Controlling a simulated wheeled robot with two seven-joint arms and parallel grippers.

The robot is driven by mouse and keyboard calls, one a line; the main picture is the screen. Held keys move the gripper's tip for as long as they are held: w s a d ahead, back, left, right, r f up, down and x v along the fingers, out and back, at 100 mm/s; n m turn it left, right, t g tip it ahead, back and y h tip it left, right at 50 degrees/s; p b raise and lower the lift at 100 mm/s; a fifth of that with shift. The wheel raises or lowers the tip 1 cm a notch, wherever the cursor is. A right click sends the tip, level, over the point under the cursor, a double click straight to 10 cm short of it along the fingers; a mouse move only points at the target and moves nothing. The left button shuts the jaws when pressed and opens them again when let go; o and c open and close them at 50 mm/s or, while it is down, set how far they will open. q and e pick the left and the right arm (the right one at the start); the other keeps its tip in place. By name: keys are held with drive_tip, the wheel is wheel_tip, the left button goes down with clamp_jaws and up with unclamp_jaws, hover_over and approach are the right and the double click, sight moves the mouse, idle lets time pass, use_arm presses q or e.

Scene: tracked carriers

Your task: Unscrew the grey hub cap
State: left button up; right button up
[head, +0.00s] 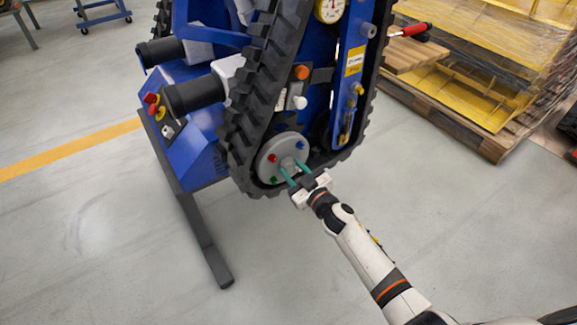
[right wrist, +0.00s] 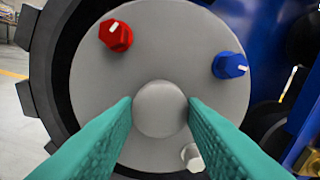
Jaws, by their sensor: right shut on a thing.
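The grey hub cap (right wrist: 160,108) is a round knob at the middle of a light grey wheel disc (right wrist: 95,85). My right gripper (head: 291,170) reaches the disc (head: 265,168) from the lower right in the head view. Its two green fingers (right wrist: 160,102) are shut on the hub cap, one on each side, in the right wrist view. In the head view the cap is small and partly covered by the fingers. My left gripper is not in view.
The disc carries a red knob (right wrist: 116,35), a blue knob (right wrist: 230,65) and a small white peg (right wrist: 192,157); a green knob (head: 273,180) shows in the head view. A black track (head: 243,125) surrounds it. A pallet (head: 470,130) stands right. The floor in front is clear.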

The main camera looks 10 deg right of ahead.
drive_tip(key=shift+f+n, duration=0.15)
drive_tip(key=shift+n, duration=1.05)
drive_tip(key=shift+n+b, duration=0.5)
drive_tip(key=shift+n, duration=0.4)
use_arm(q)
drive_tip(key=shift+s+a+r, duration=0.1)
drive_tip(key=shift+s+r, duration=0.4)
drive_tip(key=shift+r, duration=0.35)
use_arm(e)
drive_tip(key=n, duration=0.2)
drive_tip(key=shift+n, duration=0.4)
drive_tip(key=n+b, duration=0.1)
drive_tip(key=n, duration=0.2)
drive_tip(key=shift+n+b, duration=0.3)
drive_tip(key=shift+b, duration=0.05)
drive_tip(key=n+b, duration=0.1)
drive_tip(key=n, duration=0.4)
drive_tip(key=shift+n, duration=0.6)
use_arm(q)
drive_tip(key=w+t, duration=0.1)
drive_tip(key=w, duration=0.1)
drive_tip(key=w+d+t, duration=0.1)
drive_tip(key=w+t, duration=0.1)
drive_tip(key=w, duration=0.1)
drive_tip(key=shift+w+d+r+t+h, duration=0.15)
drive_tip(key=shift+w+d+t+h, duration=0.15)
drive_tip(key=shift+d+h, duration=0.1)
